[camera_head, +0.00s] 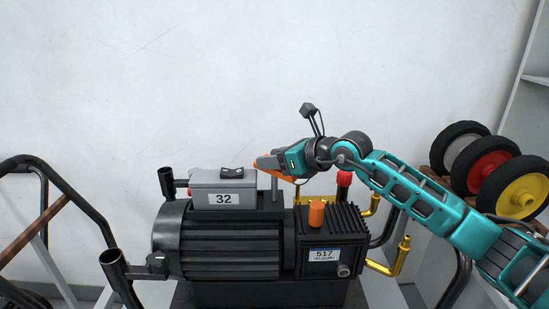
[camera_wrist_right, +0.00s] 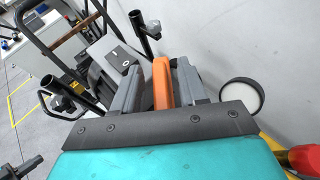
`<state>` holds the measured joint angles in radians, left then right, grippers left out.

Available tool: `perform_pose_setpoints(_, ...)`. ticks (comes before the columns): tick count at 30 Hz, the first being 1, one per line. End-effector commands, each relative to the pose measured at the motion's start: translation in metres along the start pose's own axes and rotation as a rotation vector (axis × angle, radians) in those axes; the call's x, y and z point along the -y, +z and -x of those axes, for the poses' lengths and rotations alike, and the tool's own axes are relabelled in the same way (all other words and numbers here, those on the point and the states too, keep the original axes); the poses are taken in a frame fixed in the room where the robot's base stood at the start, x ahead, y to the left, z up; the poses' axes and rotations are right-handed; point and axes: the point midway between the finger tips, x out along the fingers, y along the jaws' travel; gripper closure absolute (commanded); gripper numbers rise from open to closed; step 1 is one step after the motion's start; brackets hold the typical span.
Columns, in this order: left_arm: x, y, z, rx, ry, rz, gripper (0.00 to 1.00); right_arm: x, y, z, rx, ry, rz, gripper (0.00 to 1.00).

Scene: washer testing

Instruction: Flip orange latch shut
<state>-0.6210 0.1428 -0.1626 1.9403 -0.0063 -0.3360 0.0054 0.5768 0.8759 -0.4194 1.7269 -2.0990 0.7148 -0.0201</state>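The orange latch (camera_wrist_right: 162,82) shows in the right wrist view as an upright orange bar between the two grey fingers of my right gripper (camera_wrist_right: 160,72). In the head view my right gripper (camera_head: 268,166) reaches in from the right above the pump, behind its motor body. Orange (camera_head: 286,179) shows beside its fingers there, and the fingers hide much of the latch. The fingers stand close on both sides of the latch. I cannot tell whether they press on it.
The black pump (camera_head: 230,250) carries a grey box marked 32 (camera_head: 208,202), an orange cap (camera_head: 316,213) and a red knob (camera_head: 344,179). Brass pipes (camera_head: 390,265) stick out at right. Several wheels (camera_head: 517,190) stand at far right. A black-railed cart (camera_head: 95,215) is at left. A white wall is behind.

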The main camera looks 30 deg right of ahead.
Motion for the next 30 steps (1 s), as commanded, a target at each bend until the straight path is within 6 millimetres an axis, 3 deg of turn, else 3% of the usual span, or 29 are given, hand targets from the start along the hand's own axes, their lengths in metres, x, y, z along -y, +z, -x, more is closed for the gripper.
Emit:
perform_pose_setpoints(13, 0.000, 0.000, 0.000, 0.000, 0.000, 0.000, 1.00, 0.000, 0.000, 0.000, 0.000, 0.000, -0.001, 1.00)
perform_pose_setpoints(22, -0.001, 0.004, -0.001, 0.003, 0.001, 0.001, 1.00, 0.000, -0.001, 0.000, 0.000, 0.014, 0.006, 1.00)
perform_pose_setpoints(30, -0.001, 0.020, -0.010, 0.007, 0.001, 0.001, 1.00, 0.001, -0.003, -0.001, 0.000, 0.106, 0.043, 1.00)
